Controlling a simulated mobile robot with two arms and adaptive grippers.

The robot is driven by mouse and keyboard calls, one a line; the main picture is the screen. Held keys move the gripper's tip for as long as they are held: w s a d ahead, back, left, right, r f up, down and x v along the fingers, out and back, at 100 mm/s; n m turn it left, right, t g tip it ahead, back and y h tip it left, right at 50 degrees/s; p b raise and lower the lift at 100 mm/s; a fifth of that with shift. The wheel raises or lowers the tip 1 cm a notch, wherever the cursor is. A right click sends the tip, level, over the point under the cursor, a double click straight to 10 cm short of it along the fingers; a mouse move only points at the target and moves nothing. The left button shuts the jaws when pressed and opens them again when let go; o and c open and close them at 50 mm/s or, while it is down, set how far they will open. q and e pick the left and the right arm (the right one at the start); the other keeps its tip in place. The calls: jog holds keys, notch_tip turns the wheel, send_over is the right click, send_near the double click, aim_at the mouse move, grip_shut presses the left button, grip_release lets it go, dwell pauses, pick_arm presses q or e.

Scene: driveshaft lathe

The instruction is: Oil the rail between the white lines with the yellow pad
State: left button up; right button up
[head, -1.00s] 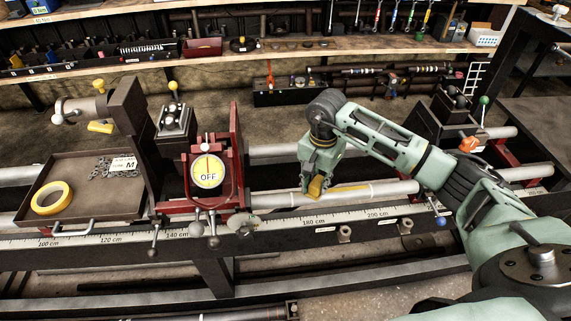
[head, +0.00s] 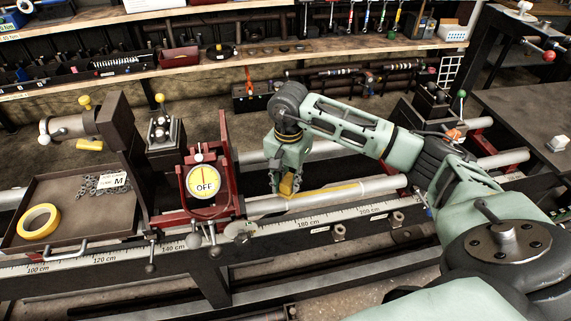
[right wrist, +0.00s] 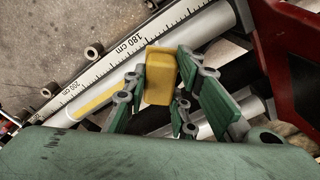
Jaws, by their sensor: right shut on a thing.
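My right gripper (head: 284,190) is shut on the yellow pad (head: 287,185), whose lower end is at the front silver rail (head: 385,184). In the right wrist view the pad (right wrist: 160,77) sits between the green fingers (right wrist: 168,95), against the rail (right wrist: 212,38). A yellow streak (head: 330,193) runs along the rail from the pad to the right; it also shows in the right wrist view (right wrist: 97,102). My left gripper is not in view.
A dark tray (head: 85,225) with yellow tape (head: 38,221) is farther left. A ruler strip (head: 350,214) runs along the front. A dark block (head: 432,108) stands at the right.

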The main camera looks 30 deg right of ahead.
jog(key=shift+d+r, duration=0.15)
jog(key=shift+r, duration=0.5)
jog(key=shift+r+p, duration=0.6)
jog(key=shift+r, duration=0.15)
jog(key=shift+r+p, duration=0.35)
jog(key=shift+r, duration=0.3)
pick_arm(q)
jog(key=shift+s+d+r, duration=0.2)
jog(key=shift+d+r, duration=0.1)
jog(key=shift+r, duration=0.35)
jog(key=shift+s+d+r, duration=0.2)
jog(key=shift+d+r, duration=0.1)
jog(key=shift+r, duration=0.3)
pick_arm(e)
jog(key=shift+r, duration=0.3)
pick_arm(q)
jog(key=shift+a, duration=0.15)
